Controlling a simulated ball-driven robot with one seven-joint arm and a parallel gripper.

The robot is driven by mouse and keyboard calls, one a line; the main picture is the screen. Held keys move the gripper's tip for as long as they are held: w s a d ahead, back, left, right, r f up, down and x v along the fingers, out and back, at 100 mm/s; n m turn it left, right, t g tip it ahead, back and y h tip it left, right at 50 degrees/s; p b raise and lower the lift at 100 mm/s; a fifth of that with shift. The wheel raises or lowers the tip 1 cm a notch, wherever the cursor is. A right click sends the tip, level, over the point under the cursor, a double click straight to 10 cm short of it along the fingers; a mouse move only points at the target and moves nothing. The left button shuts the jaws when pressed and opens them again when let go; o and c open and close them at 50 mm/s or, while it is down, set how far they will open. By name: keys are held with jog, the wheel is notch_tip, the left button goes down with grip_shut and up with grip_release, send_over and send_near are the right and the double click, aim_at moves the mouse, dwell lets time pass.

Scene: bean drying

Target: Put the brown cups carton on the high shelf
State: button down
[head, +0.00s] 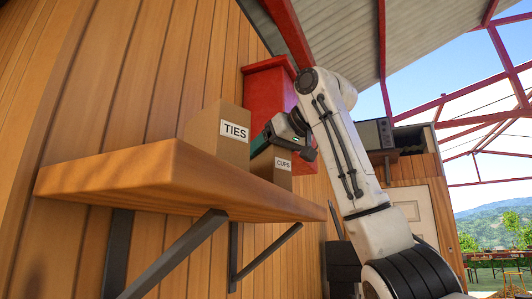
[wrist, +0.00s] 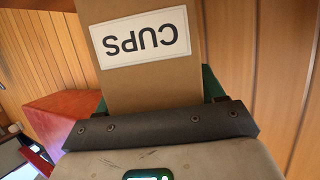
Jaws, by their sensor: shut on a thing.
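The brown cups carton (head: 273,172) has a white label reading CUPS. It is upright at the right end of the high wooden shelf (head: 120,174), just right of the ties carton. I cannot tell whether its base rests on the shelf or hangs slightly above. My gripper (head: 264,146) is shut on the cups carton, with a green finger showing at its upper part. In the wrist view the cups carton (wrist: 150,82) is between the green fingers, its label upside down, and its far end is cut off by the frame.
A larger brown ties carton (head: 219,134) stands on the shelf close to the left of the cups carton. A red cabinet (head: 268,92) is on the plank wall behind. The shelf's left part is bare. Dark brackets (head: 175,254) hold the shelf from below.

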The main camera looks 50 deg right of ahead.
jog(key=shift+f, duration=0.15)
jog(key=shift+c, duration=0.3)
grip_release()
jog(key=b+v, duration=0.3)
jog(key=v, duration=0.7)
jog(key=shift+s, duration=0.4)
jog(key=shift+a, duration=0.1)
